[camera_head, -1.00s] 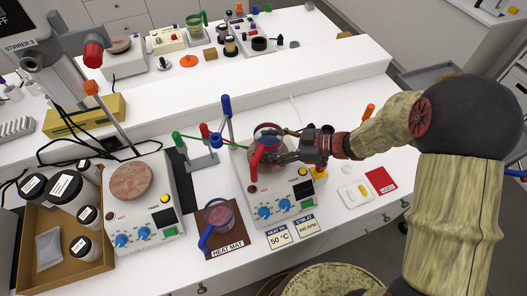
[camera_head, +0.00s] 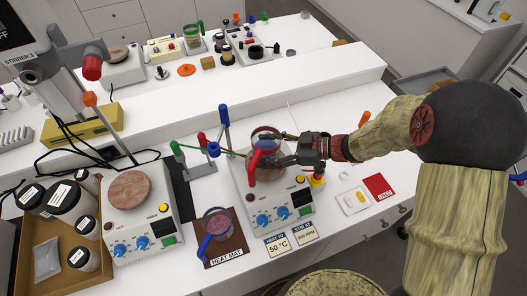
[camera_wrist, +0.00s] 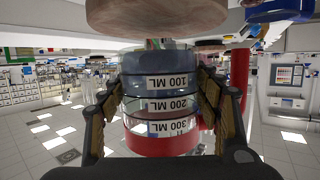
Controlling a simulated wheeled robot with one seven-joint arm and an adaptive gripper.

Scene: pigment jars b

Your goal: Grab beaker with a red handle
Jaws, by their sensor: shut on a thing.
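The clear beaker with the red handle (camera_head: 255,160) is at the right-hand stirrer plate, with a reddish disc top (camera_head: 268,172). My gripper (camera_head: 283,150) reaches in from the right and is shut on the beaker's body.
A blue-handled beaker (camera_head: 216,222) stands on the brown heat mat (camera_head: 232,250). A second stirrer (camera_head: 130,187) and a tray of jars (camera_head: 28,262) are left. A stand with green, red and blue arms (camera_head: 200,165) is close behind-left. A red card (camera_head: 378,187) lies right.

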